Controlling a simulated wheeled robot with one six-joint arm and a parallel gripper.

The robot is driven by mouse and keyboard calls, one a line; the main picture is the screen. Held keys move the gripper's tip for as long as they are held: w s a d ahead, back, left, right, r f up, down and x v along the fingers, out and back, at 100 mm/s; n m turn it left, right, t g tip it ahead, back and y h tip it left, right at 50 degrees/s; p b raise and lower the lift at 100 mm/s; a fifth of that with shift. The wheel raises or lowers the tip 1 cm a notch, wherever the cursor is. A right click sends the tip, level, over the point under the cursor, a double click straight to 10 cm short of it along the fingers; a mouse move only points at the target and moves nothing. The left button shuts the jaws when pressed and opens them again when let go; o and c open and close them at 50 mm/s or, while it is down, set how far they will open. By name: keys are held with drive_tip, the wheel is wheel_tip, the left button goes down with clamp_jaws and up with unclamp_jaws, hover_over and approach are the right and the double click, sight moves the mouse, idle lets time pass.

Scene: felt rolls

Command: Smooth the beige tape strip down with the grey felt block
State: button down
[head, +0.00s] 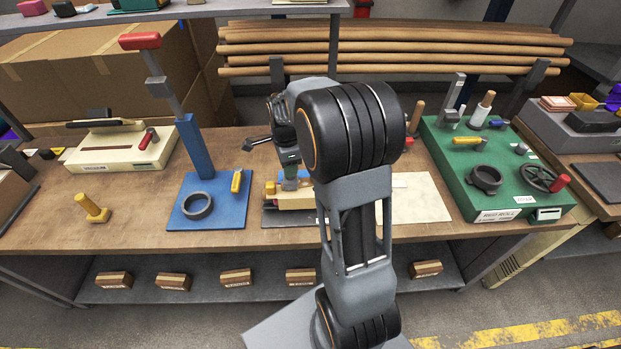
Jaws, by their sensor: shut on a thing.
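My gripper (288,160) points down over the middle of the bench, partly hidden by my own arm. It is shut on a small grey block (291,183), which looks like the felt block; little of it shows. The block is just above or touching a beige fixture (294,201) with a yellow part at its left; I cannot tell which. I cannot make out the beige tape strip; my arm covers much of this area. A pale sheet or board (420,200) shows to the right of my arm.
A blue press (188,150) with a red-handled lever and a dark ring stands left. A green roll machine (500,207) stands right. A yellow knobbed tool (92,208) and a cream vacuum unit (108,160) are farther left. Wrapped rolls (400,48) lie behind. Bare wood (140,225) is free at front left.

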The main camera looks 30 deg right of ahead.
sight(301, 183)
drive_tip(key=shift+s+d+f, duration=0.1)
drive_tip(key=shift+s+d, duration=0.2)
drive_tip(key=shift+d, duration=0.4)
drive_tip(key=shift+s+d, duration=0.3)
drive_tip(key=shift+d, duration=0.35)
drive_tip(key=shift+a, duration=0.1)
drive_tip(key=shift+w+a, duration=0.3)
drive_tip(key=shift+a, duration=0.45)
drive_tip(key=shift+w+a, duration=0.3)
drive_tip(key=shift+a, duration=0.45)
drive_tip(key=shift+d, duration=0.1)
drive_tip(key=shift+s+d+f, duration=0.1)
drive_tip(key=shift+s+d, duration=0.25)
drive_tip(key=shift+d, duration=0.45)
drive_tip(key=shift+s+d, duration=0.3)
drive_tip(key=shift+d, duration=0.45)
drive_tip(key=shift+w+a, duration=0.25)
drive_tip(key=shift+a, duration=0.4)
idle(0.3)
